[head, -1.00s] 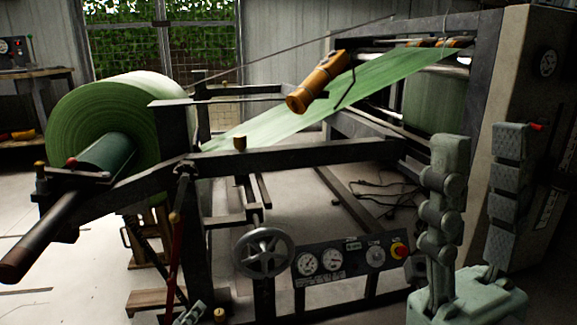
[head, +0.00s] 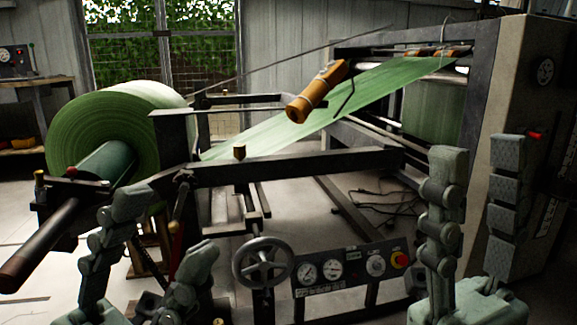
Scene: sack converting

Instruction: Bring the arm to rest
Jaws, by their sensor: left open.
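My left gripper (head: 167,222) is at the lower left with its two jointed grey-green fingers spread apart and nothing between them. It stands in front of the unwind end of the machine. My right gripper (head: 478,148) is at the lower right, fingers pointing up and spread apart, empty, in front of the grey cabinet (head: 515,75). I cannot tell whether either gripper touches the machine.
A green roll (head: 80,130) sits on a shaft at left. Its green web (head: 300,120) slopes up to the right past an orange-brown cylinder (head: 316,92). A handwheel (head: 262,262) and a gauge panel (head: 350,265) stand between my grippers. A dark frame beam (head: 300,167) crosses behind.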

